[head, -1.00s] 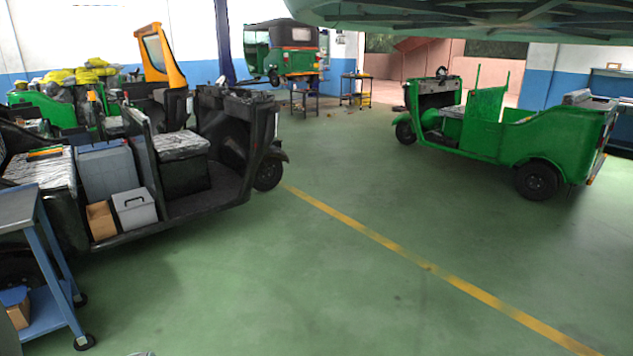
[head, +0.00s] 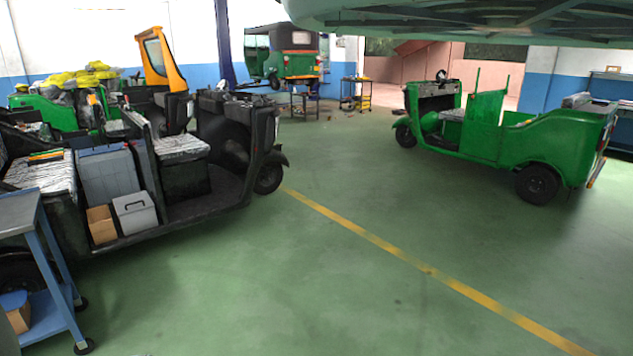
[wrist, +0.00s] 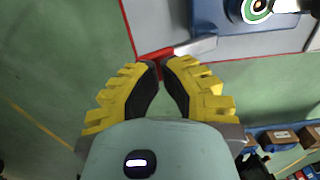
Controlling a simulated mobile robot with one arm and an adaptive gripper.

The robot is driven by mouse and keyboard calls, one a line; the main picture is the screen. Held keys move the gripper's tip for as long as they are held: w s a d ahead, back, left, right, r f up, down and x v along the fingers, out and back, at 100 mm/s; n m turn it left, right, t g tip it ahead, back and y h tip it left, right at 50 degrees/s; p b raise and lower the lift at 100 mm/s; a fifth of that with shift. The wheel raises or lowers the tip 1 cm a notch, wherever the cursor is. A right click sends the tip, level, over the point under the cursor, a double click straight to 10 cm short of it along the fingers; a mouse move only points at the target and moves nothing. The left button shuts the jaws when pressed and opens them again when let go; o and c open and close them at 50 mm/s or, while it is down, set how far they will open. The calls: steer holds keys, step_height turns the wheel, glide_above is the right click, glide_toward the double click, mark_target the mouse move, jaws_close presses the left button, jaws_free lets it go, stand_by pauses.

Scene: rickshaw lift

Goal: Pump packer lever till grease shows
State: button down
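In the wrist view my gripper (wrist: 161,62) has yellow ribbed fingers with black pads. Their tips are drawn nearly together, on the red end of a lever (wrist: 193,47), which runs right as a silver bar. The red shows at and between the tips, so the gripper looks shut on it. The bar leads toward a blue body (wrist: 230,18), the packer as far as I can see. A round target-like face (wrist: 257,9) in white, green and red sits at its top edge, partly cut off. I see no clear grease. My gripper is outside the head view.
A grey panel with a red border (wrist: 155,25) lies under the packer. A blue shelf with boxes (wrist: 280,138) is at lower right. The head view shows a black rickshaw (head: 225,185), a blue cart (head: 50,312), a green rickshaw (head: 560,150) and open green floor (head: 330,285).

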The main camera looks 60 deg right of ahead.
steer(key=shift+r+p, duration=1.65)
steer(key=shift+r, duration=1.15)
steer(key=c, duration=1.7)
jaws_free()
